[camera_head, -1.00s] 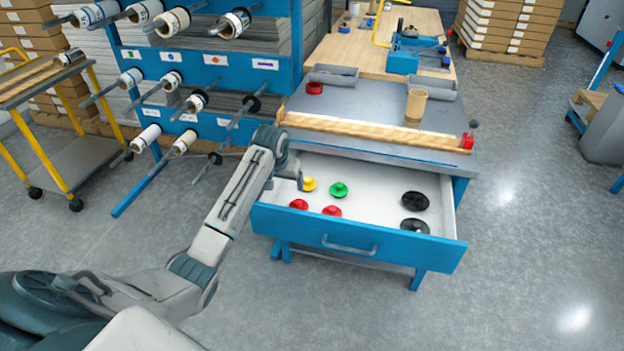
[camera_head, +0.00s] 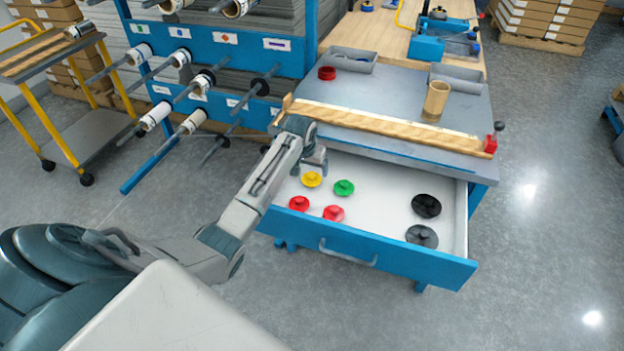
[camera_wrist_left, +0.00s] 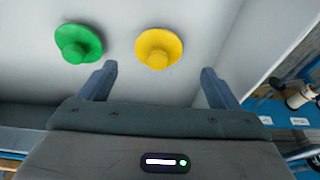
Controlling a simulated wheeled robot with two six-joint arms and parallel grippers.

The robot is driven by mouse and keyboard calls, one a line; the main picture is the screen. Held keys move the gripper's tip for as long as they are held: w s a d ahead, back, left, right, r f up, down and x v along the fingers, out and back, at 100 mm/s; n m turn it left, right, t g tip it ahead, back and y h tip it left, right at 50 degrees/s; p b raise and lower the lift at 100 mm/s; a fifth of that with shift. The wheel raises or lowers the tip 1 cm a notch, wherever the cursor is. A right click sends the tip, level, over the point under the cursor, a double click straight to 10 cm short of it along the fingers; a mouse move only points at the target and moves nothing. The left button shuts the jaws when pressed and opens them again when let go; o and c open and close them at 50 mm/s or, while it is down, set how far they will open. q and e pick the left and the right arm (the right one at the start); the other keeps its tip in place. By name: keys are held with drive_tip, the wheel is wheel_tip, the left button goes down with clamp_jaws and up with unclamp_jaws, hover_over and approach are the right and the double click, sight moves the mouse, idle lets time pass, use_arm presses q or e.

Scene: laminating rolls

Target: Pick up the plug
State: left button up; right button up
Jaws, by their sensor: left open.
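Several round plugs with knobs lie in the open drawer: a yellow plug (camera_head: 311,179), a green plug (camera_head: 344,188), a red plug (camera_head: 299,203), a second red plug (camera_head: 334,213), a black one (camera_head: 426,206) and another dark one (camera_head: 422,236). My left gripper (camera_head: 320,160) is over the drawer's back left part, close to the yellow plug. In the left wrist view, the open, empty fingers (camera_wrist_left: 157,80) straddle the line to the yellow plug (camera_wrist_left: 158,48), which is apart from them. The green plug (camera_wrist_left: 77,44) is left of the fingers. My right gripper is not in view.
The blue drawer (camera_head: 395,262) sticks out below the grey bench top (camera_head: 400,100). A wooden bar (camera_head: 385,127) lies along the bench edge above the drawer. A rack with rolls (camera_head: 205,45) stands to the left. Floor in front is clear.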

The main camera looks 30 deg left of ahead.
sight(311, 174)
use_arm(q)
drive_tip(key=x, duration=0.4)
drive_tip(key=shift+d+f, duration=0.15)
drive_tip(key=shift+d, duration=0.05)
drive_tip(key=shift+w+f, duration=0.25)
drive_tip(key=shift+f, duration=0.25)
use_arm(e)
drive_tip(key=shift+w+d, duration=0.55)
use_arm(q)
drive_tip(key=c, duration=1)
drive_tip(key=shift+s, duration=0.1)
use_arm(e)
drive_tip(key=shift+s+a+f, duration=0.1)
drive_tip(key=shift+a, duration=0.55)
use_arm(q)
drive_tip(key=shift+a+r, duration=0.1)
drive_tip(key=shift+r, duration=0.05)
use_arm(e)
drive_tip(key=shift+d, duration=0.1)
